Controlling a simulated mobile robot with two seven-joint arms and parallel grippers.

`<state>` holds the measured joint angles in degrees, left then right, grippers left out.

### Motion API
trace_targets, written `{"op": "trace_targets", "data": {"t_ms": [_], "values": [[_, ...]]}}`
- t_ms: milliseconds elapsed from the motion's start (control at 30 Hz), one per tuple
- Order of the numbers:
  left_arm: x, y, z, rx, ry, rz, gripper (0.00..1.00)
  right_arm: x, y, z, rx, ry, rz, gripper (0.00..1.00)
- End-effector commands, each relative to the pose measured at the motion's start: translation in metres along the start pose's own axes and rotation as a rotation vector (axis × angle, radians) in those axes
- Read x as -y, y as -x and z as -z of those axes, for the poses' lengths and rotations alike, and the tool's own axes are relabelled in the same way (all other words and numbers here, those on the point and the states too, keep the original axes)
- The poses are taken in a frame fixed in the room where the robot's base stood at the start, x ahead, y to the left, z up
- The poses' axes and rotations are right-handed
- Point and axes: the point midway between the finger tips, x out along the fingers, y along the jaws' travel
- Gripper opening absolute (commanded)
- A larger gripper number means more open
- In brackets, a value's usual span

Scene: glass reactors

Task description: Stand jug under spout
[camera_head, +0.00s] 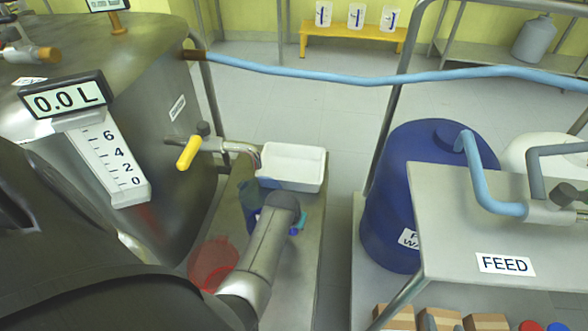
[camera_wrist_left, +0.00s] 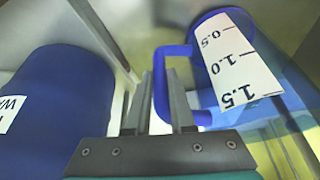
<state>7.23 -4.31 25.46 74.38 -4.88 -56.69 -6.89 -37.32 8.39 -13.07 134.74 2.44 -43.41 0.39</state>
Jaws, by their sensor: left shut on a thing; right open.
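The jug (camera_wrist_left: 228,62) is blue, with a white scale strip marked 0.5, 1.0 and 1.5. In the left wrist view, my left gripper (camera_wrist_left: 158,100) is shut on its blue handle. In the head view the jug (camera_head: 249,197) shows dark blue below the spout (camera_head: 247,150), partly hidden by my arm. I cannot tell whether it touches the platform. The spout leaves the steel vessel (camera_head: 160,90) through a valve with a yellow handle (camera_head: 189,152). I cannot make out my right gripper in either view.
A white tray (camera_head: 291,165) is behind the jug, on the low platform (camera_head: 305,262). A translucent red container (camera_head: 212,262) is at its front left. A blue drum (camera_head: 400,190) and the FEED table (camera_head: 460,250) are at right. The display (camera_head: 63,98) reads 0.0 L. A blue hose (camera_head: 330,76) crosses behind.

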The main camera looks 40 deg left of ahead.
Motion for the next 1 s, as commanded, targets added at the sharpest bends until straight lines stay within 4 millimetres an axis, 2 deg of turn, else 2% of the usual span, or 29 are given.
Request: {"op": "trace_targets", "data": {"t_ms": [233, 267, 533, 1000], "values": [[0.0001, -0.0026, -0.0004, -0.001, 0.0, 0.0, 0.0, 0.0016, -0.0011, 0.0005, -0.015, -0.001, 0.004, 0.5], [-0.0001, -0.0031, -0.0012, 0.0, 0.0, 0.0, 0.23, 0.002, -0.0012, 0.0008, -0.018, -0.001, 0.006, 0.5], [0.0, -0.0024, -0.001, 0.0, 0.0, 0.0, 0.51, 0.0018, -0.0008, 0.0011, -0.016, -0.001, 0.005, 0.5], [0.0001, 0.0048, 0.0002, 0.0, 0.0, 0.0, 0.51, -0.0047, 0.0035, -0.0014, 0.042, 0.004, -0.013, 0.5]]}}
